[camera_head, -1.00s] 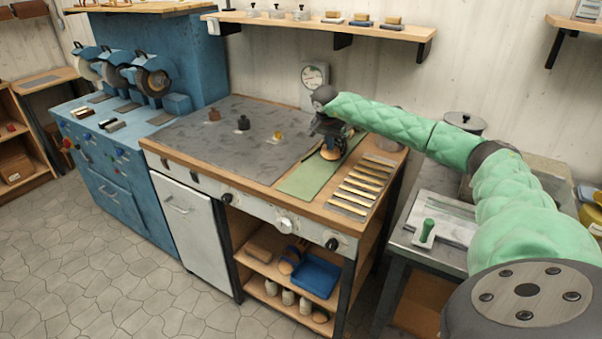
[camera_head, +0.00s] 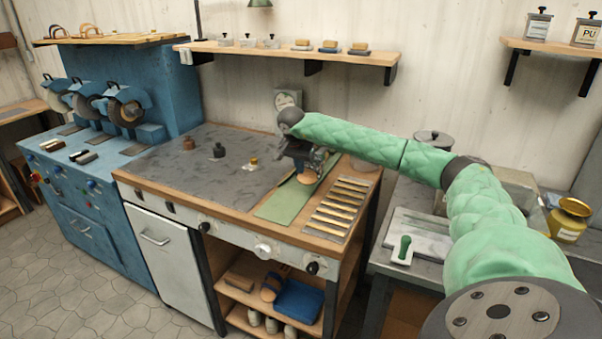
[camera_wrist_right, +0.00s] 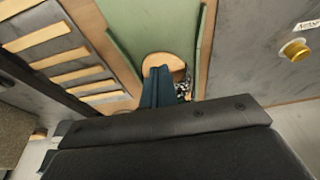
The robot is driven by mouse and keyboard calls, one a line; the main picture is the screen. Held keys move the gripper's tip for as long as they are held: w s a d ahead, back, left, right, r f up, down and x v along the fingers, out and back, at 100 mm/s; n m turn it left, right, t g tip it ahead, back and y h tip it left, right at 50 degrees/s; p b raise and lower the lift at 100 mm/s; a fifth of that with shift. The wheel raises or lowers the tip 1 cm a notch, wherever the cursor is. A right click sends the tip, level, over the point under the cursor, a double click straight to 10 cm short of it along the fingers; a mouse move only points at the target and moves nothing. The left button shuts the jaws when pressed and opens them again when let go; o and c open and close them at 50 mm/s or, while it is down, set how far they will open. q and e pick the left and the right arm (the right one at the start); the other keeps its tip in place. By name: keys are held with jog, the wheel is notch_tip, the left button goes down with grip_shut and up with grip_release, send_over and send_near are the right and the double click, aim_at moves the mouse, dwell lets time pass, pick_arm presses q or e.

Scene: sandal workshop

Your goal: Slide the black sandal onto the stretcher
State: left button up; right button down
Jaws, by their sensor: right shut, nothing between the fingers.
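My right gripper (camera_head: 304,162) is over the far end of the green mat on the bench. In the wrist view its dark teal fingers (camera_wrist_right: 163,88) are shut and empty, close in front of a rounded pale wooden piece (camera_wrist_right: 162,63). That wooden piece also shows below the gripper in the head view (camera_head: 307,178); it may be part of the stretcher. A small black-and-white patterned bit (camera_wrist_right: 184,88) shows beside the fingers. I cannot make out the black sandal clearly; the gripper covers much of this spot. My left gripper is not in view.
The green mat (camera_head: 280,206) lies between a dark grey slab (camera_head: 190,160) with small knobs and a rack of wooden-topped strips (camera_head: 342,206). A gauge (camera_head: 288,98) stands behind. Footwear and a blue tray (camera_head: 298,301) lie on the shelf below.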

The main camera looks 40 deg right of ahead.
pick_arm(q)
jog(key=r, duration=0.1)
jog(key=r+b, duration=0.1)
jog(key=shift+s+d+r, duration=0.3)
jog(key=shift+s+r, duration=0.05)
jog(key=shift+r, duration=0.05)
pick_arm(e)
jog(key=v, duration=0.7)
jog(key=shift+a+r, duration=0.1)
